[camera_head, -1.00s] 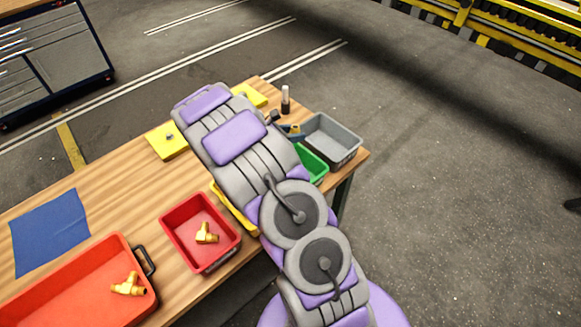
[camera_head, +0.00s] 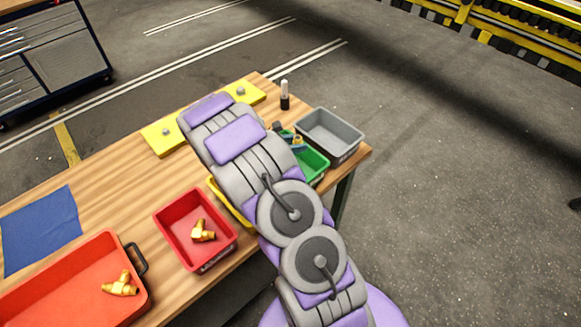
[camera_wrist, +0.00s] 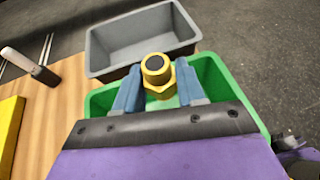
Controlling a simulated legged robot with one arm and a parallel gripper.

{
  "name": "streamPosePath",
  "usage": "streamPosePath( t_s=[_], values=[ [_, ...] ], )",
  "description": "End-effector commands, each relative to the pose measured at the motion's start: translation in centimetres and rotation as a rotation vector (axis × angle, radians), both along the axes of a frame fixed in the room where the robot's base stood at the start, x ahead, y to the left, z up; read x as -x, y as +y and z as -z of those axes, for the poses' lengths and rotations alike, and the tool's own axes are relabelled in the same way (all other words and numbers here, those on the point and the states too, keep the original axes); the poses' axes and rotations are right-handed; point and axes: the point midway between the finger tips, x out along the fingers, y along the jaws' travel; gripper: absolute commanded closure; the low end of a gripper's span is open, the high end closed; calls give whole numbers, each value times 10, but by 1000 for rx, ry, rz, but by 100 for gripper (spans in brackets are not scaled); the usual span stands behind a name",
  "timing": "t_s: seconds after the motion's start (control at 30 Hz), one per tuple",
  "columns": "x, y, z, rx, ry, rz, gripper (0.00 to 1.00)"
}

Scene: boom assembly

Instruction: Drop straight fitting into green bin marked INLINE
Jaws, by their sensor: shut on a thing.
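In the wrist view my gripper (camera_wrist: 160,90) is shut on a yellow brass fitting (camera_wrist: 157,70). Its blue-grey fingers clasp the fitting from both sides, and I see its round end and hex part. The fitting appears over the green bin (camera_wrist: 212,72); I cannot tell how high above it. In the head view the green bin (camera_head: 317,166) is partly hidden by my arm. My gripper (camera_head: 293,137) shows small beyond my arm, near that bin, with a bit of the brass fitting (camera_head: 298,141). No INLINE marking is readable.
A grey bin (camera_head: 331,130) stands beyond the green one. A red bin (camera_head: 187,223) holds a brass elbow, and an orange-red tray (camera_head: 65,295) holds another fitting. A yellow bin is mostly behind my arm. A black-and-white bottle (camera_head: 284,95) and yellow plate (camera_head: 165,135) are on the table.

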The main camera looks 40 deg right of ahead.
Motion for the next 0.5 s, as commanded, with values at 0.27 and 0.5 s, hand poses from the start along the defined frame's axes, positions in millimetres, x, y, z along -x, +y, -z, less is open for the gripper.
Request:
streamPosePath(
  t_s=[0.27,0.5],
  values=[
    [0,0,-1,0,0,-1,49],
    [0,0,-1,-1,-1,0,31]
  ],
)
